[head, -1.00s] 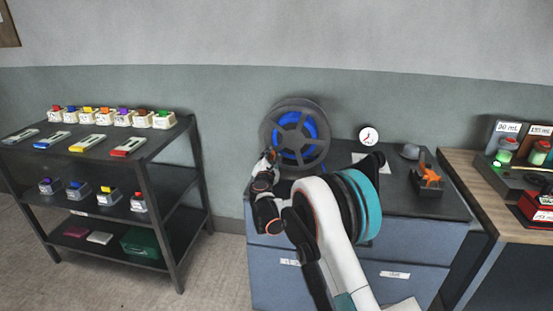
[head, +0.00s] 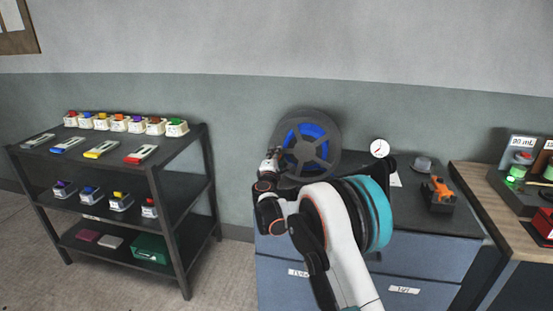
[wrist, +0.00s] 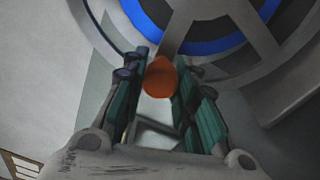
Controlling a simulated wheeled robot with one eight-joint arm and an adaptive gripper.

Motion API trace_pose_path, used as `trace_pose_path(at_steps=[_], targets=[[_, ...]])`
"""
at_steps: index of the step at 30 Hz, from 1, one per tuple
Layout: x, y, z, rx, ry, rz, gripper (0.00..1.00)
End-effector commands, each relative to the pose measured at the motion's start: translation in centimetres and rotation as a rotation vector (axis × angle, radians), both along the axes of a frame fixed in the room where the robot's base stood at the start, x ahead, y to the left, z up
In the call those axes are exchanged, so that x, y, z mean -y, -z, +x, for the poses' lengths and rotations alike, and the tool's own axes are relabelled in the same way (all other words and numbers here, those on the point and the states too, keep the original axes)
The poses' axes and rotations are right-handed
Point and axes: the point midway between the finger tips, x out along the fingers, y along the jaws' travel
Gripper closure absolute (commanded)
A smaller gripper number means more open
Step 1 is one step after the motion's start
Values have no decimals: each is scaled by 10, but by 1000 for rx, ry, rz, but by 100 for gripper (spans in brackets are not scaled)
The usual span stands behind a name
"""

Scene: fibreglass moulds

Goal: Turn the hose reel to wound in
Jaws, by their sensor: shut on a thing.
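The hose reel (head: 333,128) stands on the blue-grey cabinet against the wall. It has a dark grey flange with spokes, and blue hose shows between them. In the wrist view the reel (wrist: 215,30) fills the top, with an orange knob (wrist: 161,77) at its lower rim. My gripper (head: 270,160) is at the reel's lower left in the head view. In the wrist view my gripper (wrist: 155,85) has its two fingers on either side of the orange knob, shut on it. In the head view the knob is hidden by my gripper.
A dial gauge (head: 379,148) and an orange item on a black block (head: 438,194) stand right of the reel on the cabinet top (head: 410,215). A dark shelf rack (head: 180,165) with several small items stands left. Floor is clear between rack and cabinet.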

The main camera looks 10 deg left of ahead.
Motion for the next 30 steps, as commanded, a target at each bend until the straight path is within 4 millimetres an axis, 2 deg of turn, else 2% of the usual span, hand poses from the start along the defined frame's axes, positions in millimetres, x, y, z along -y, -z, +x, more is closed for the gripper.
trace_pose_path(at_steps=[9, 10, 12, 13, 24, 30], targets=[[1, 0, 0, -1, 2, 2, 100], [1, 0, 0, -1, 2, 2, 71], [1, 0, 0, -1, 2, 2, 55], [1, 0, 0, -1, 2, 2, 52], [0, 0, -2, 0, 0, 1, 52], [1, 0, -28, 0, -1, 2, 52]])
